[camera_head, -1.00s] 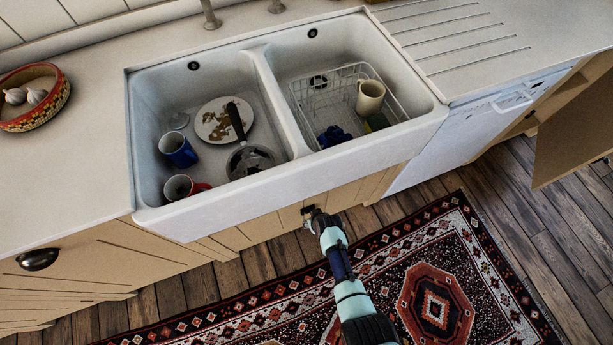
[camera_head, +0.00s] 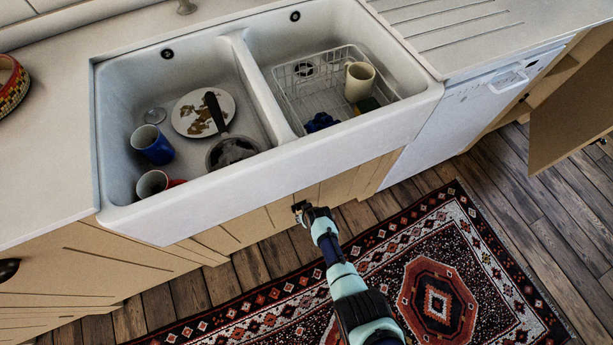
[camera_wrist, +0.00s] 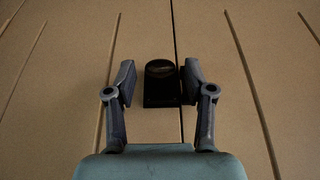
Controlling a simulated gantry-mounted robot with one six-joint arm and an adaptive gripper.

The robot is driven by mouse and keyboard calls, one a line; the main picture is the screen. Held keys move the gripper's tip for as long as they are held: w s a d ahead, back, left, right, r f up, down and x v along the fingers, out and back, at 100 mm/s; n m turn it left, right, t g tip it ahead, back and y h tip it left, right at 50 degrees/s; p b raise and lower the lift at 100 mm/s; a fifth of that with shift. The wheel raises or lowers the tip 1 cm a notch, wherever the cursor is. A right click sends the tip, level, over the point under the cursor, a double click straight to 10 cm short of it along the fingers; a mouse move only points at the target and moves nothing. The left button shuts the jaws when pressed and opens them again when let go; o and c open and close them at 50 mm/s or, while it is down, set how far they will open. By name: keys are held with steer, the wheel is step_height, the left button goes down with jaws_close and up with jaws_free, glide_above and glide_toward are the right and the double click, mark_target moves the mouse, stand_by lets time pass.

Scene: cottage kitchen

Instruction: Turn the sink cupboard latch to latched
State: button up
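The sink cupboard (camera_head: 257,222) has tan plank doors under the white sink, and its door fronts fill the wrist view (camera_wrist: 60,80). The latch (camera_wrist: 161,84) is a small dark piece with a rounded top on a squarer base, lying beside and partly across the dark seam between the doors. In the head view my gripper (camera_head: 301,208) is at the cupboard front just below the sink, and the latch cannot be made out there.
The double sink (camera_head: 270,160) juts out above the cupboard and holds mugs, a plate, a pan and a wire rack. A white dishwasher (camera_head: 455,122) stands to the right. An open tan door (camera_head: 575,115) is at the far right. A patterned rug (camera_head: 480,285) lies on the floor.

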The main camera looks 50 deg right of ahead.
steer(key=c, duration=0.8)
steer(key=shift+c, duration=0.2)
steer(key=shift+a, duration=0.1)
steer(key=h+b, duration=0.1)
steer(key=g+h+b, duration=0.1)
steer(key=n+h+b, duration=0.1)
steer(key=h, duration=0.1)
steer(key=shift+w+a+f+g, duration=0.25)
steer(key=shift+a+f+g, duration=0.05)
steer(key=shift+a+f, duration=0.1)
steer(key=shift+a+r+n+g+h+b, duration=0.15)
steer(key=shift+n+g+h+b, duration=0.2)
steer(key=shift+h+b, duration=0.6)
steer(key=shift+w+g+h, duration=0.1)
steer(key=shift+g+h, duration=0.15)
steer(key=shift+h, duration=0.6)
steer(key=shift+a, duration=0.1)
